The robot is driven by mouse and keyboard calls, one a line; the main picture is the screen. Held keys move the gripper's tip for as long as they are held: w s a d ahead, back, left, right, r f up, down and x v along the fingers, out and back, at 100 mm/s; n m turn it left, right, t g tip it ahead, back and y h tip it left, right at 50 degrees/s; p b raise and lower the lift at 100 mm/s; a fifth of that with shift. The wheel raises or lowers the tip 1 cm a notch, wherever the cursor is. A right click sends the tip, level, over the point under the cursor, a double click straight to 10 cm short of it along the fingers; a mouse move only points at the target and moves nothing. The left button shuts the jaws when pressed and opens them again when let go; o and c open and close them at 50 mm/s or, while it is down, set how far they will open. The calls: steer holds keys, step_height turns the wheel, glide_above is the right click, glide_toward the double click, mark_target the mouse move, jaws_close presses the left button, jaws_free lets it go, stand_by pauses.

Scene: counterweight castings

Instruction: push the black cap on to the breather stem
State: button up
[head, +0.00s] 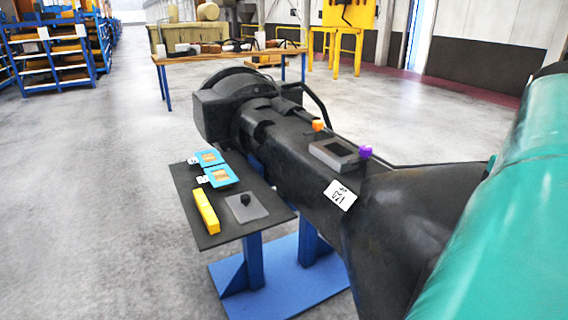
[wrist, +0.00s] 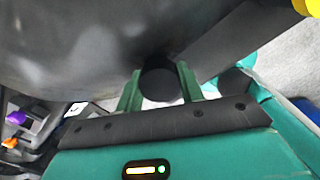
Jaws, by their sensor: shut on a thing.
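In the wrist view, my gripper (wrist: 159,76) has its two green fingers closed on the sides of a round black cap (wrist: 160,85). A large dark, curved surface lies beyond the cap; I cannot tell whether the cap touches it. The breather stem cannot be made out in either view. In the head view, my teal arm fills the right edge and the gripper does not show. A small black knob (head: 245,199) stands on a grey plate (head: 258,212) on the side shelf.
The dark casting (head: 290,152) carries a grey frame (head: 322,151), an orange knob (head: 318,125), a purple knob (head: 365,151) and a white label (head: 340,195). The shelf (head: 212,236) holds a yellow bar (head: 206,211) and blue frames (head: 221,177). Open floor lies left.

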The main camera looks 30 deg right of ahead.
steer(key=shift+f, duration=0.1)
steer(key=o, duration=0.9)
step_height(320, 180, up, 14)
steer(key=shift+f, duration=0.1)
stand_by(0.5)
